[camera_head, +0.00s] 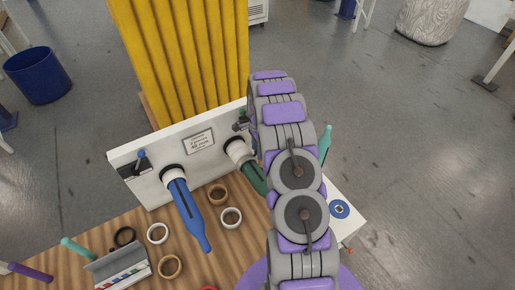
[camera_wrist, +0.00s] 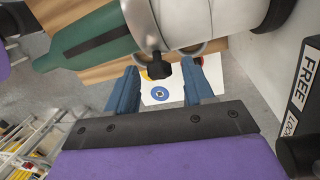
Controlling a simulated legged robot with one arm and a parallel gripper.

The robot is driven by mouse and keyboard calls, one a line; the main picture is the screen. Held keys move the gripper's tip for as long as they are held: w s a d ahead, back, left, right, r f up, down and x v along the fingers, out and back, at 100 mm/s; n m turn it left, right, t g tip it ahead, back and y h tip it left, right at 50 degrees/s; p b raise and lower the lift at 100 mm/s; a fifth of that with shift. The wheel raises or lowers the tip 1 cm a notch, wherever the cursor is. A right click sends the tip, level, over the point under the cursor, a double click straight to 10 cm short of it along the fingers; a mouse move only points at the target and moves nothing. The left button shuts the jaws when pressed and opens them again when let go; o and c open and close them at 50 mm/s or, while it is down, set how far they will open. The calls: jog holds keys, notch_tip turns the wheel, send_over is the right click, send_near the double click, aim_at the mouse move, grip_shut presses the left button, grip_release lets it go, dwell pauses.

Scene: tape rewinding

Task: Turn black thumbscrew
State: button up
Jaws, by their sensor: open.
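The black thumbscrew (camera_wrist: 158,70) sticks out of a pale metal collar (camera_wrist: 145,25) in the wrist view. The collar is around the shaft between the green tapered spindle (camera_wrist: 92,43) and a white cylinder (camera_wrist: 190,18). My gripper (camera_wrist: 160,77) has two blue fingers, open, one on each side of the thumbscrew, with visible gaps. Whether the fingertips reach past the thumbscrew's head is hard to tell. In the head view the green spindle (camera_head: 254,178) is partly covered by my arm, and the thumbscrew and fingers are hidden.
A white panel (camera_head: 152,196) carries the blue spindle (camera_head: 187,211) to the left. Rings, including a white one (camera_head: 231,209), lie on the wooden table (camera_head: 200,262). A black lever block marked FREE and LOCK (camera_wrist: 299,108) stands close at right in the wrist view.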

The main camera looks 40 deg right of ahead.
jog(key=shift+d+r, duration=0.1)
notch_tip(320, 180, up, 17)
jog(key=w+d+b, duration=0.1)
jog(key=w+d, duration=0.1)
jog(key=shift+w+b, duration=0.25)
jog(key=shift+b, duration=0.05)
dwell(0.3)
jog(key=shift+s+f, duration=0.1)
jog(key=shift+f, duration=0.1)
